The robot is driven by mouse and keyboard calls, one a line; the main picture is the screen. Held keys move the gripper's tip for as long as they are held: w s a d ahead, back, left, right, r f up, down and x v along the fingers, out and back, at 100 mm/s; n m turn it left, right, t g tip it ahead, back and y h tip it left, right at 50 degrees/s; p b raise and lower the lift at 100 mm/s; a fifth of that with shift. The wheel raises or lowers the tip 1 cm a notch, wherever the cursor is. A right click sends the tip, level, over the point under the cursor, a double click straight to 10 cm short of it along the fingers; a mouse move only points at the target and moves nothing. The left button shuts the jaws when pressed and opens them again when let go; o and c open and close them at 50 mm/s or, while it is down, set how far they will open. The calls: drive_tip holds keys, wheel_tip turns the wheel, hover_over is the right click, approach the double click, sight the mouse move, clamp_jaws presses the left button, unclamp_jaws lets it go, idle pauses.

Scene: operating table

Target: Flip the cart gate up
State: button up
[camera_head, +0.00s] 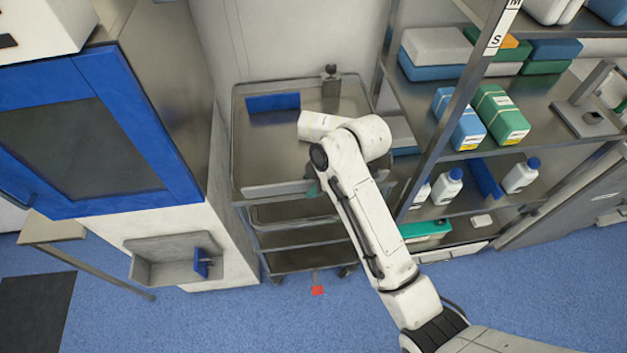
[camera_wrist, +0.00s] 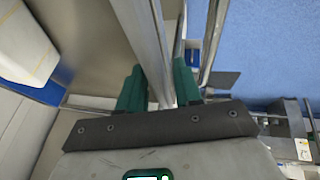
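The metal cart (camera_head: 238,150) stands between the blue-framed cabinet and the shelving. A pale metal strip, which looks like the cart gate (camera_head: 272,189), runs along the front edge of its top tray. In the wrist view the two green fingers of my gripper (camera_wrist: 160,88) stand on either side of a long metal edge (camera_wrist: 145,35). The edge fills the gap, but whether the fingers press on it cannot be told.
The shelving (camera_head: 470,85) with bottles and packs stands close on the right. The blue-framed cabinet (camera_head: 135,120) is on the left. Blue floor (camera_head: 225,315) in front is mostly clear.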

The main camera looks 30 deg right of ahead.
clamp_jaws()
drive_tip(key=shift+r, duration=0.1)
idle(0.3)
drive_tip(key=shift+w+d+r+g+p, duration=0.2)
drive_tip(key=shift+g+p, duration=0.3)
drive_tip(key=shift+p, duration=0.5)
drive_tip(key=shift+w+f+m+g+y+p, duration=0.35)
drive_tip(key=shift+g+p, duration=0.2)
drive_tip(key=shift+g, duration=0.25)
unclamp_jaws()
